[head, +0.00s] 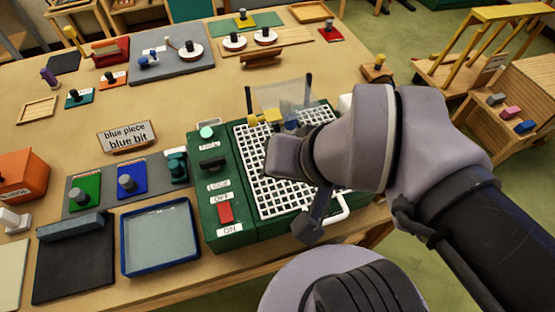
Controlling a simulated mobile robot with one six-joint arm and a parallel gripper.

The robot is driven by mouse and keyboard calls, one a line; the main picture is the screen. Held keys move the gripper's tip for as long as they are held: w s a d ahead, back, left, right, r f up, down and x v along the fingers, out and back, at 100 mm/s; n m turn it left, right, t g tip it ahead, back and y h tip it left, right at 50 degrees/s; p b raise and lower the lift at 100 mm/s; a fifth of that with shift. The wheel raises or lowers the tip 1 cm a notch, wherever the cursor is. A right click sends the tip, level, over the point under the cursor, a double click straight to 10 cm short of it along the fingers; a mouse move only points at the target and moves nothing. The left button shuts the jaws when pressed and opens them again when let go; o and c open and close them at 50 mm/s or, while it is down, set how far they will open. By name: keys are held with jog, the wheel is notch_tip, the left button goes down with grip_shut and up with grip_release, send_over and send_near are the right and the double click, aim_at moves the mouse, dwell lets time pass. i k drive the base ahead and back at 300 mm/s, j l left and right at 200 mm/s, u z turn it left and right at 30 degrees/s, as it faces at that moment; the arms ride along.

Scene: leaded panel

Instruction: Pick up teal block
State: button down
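My gripper (287,203) is to the right of the teal block, over the white grid (257,180) of the green machine. Its two dark fingers appear apart, with grid showing between them and nothing seen held. My wrist hides part of the grid and the machine's right side.
The green machine (206,190) has a red switch (225,212) and a clear upright shield (285,93). A blue-rimmed tray (124,250) lies in front of the strip. A "blue piece / blue bit" sign (127,136) stands behind it. The table's middle left is mostly clear.

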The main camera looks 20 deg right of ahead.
aim_at(176, 157)
jog(key=j+z, duration=0.2)
jog(key=j, duration=0.25)
jog(key=k+j+z, duration=0.15)
jog(key=j, duration=0.25)
jog(key=k+j+z, duration=0.2)
jog(key=j, duration=0.2)
jog(key=i, duration=0.1)
